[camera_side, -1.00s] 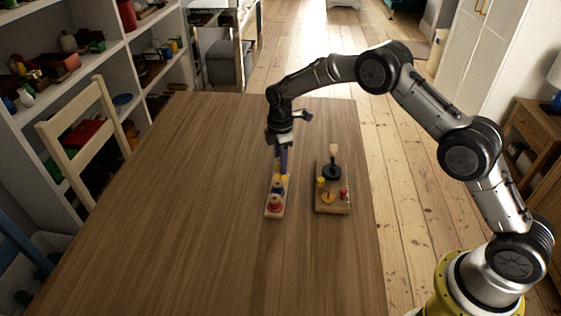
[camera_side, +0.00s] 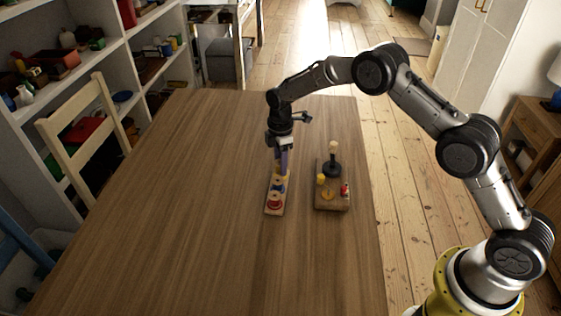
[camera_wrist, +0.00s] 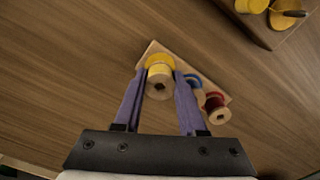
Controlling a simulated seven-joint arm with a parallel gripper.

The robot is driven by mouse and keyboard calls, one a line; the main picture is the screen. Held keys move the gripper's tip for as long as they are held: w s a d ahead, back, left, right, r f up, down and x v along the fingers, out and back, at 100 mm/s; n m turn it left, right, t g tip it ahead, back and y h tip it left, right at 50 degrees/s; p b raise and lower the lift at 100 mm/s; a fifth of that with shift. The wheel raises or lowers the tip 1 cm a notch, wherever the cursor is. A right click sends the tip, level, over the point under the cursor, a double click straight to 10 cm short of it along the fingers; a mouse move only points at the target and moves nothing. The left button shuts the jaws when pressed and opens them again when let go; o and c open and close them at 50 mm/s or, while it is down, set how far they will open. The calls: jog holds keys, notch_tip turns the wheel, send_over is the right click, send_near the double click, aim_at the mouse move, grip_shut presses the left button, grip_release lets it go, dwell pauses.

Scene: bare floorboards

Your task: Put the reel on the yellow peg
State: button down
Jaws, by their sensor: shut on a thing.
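My gripper (camera_wrist: 157,98) has purple fingers closed on a yellow reel (camera_wrist: 158,82) with a pale rim and dark centre hole. In the side view my gripper (camera_side: 283,172) is upright over the far end of a narrow wooden board (camera_side: 268,212). The board also shows in the wrist view (camera_wrist: 225,97). A yellow piece (camera_wrist: 159,60) at its end lies just behind the held reel. The yellow peg itself is hidden, and I cannot tell whether the reel is around it. A blue reel (camera_wrist: 193,81) and a red reel (camera_wrist: 216,107) stand farther along the board.
A second wooden board (camera_side: 334,207) stands to the right, with a black base and pale-topped post (camera_side: 333,160), a yellow piece (camera_side: 321,180) and a red piece (camera_side: 345,189). The table left of the boards is clear. A chair (camera_side: 85,140) stands at the left edge.

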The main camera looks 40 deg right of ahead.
jog(key=shift+f, duration=0.9)
jog(key=shift+c, duration=2)
grip_release()
jog(key=shift+r, duration=0.1)
jog(key=shift+r, duration=3.45)
